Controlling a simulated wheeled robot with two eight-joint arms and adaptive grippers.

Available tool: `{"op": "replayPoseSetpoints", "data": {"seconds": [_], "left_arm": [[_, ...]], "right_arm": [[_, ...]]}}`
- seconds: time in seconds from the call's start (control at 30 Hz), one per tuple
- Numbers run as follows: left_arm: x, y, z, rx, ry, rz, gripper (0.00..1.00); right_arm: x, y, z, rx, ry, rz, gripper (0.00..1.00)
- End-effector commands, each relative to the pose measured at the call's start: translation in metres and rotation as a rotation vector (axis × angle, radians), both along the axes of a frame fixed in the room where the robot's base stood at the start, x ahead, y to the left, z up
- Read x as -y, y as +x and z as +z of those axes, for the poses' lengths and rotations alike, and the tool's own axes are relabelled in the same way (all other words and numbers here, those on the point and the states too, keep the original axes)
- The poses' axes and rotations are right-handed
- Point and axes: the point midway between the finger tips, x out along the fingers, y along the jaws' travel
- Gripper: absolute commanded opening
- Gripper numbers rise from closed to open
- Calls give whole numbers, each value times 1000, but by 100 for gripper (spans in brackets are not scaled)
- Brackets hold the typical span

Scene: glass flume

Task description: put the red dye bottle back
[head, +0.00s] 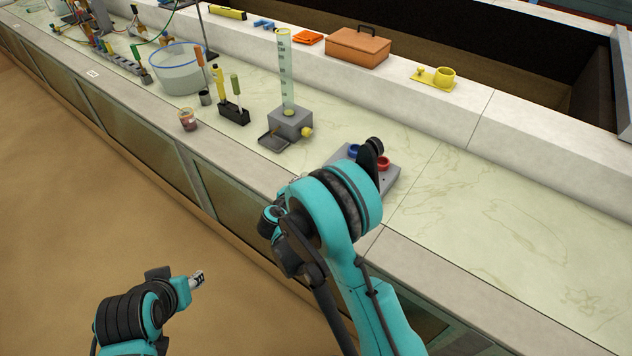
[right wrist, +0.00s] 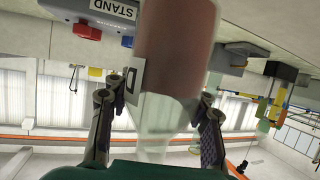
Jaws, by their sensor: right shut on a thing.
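In the right wrist view, my right gripper (right wrist: 160,112) is shut on a translucent bottle (right wrist: 176,45) with dull red contents and a white label. The picture is upside down, and the bottle's lower end runs out of the top of the frame. The head view hides this bottle and the gripper's fingers behind my right arm. A grey stand (head: 394,178) with a blue ring (head: 354,150) and a red ring (head: 383,163) is partly behind that arm. In the wrist view the stand (right wrist: 70,8) is labelled "STAND". My left gripper (head: 197,279) is low, away from the bench.
A measuring cylinder (head: 287,75) stands on a grey base with a yellow knob, left of the dye stand. A small jar with reddish contents (head: 187,121) is near the front edge. An orange case (head: 358,47) lies on the back ledge. The bench right of the stand is clear.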

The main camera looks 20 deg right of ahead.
Motion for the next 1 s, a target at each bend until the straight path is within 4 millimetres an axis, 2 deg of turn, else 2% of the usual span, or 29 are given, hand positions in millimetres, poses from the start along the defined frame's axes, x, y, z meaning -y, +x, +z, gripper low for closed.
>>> {"op": "replayPoseSetpoints", "data": {"seconds": [0.03,0.1,0.27,0.37,0.6,0.8,1.0], "left_arm": [[0,0,11,0,0,0,40],[0,0,16,0,0,0,40],[0,0,19,0,0,0,40],[0,0,14,0,0,0,40],[0,0,-6,0,0,0,40],[0,0,-17,0,0,0,40],[0,0,-20,0,0,0,40]], "right_arm": [[-2,2,17,0,0,-66,10],[-2,2,31,0,-1,-148,10],[-3,1,46,0,1,-243,10],[4,10,39,0,1,-259,10],[34,58,2,0,1,-259,10],[53,89,-18,0,1,-257,10],[59,98,-26,-1,1,-255,10]]}}
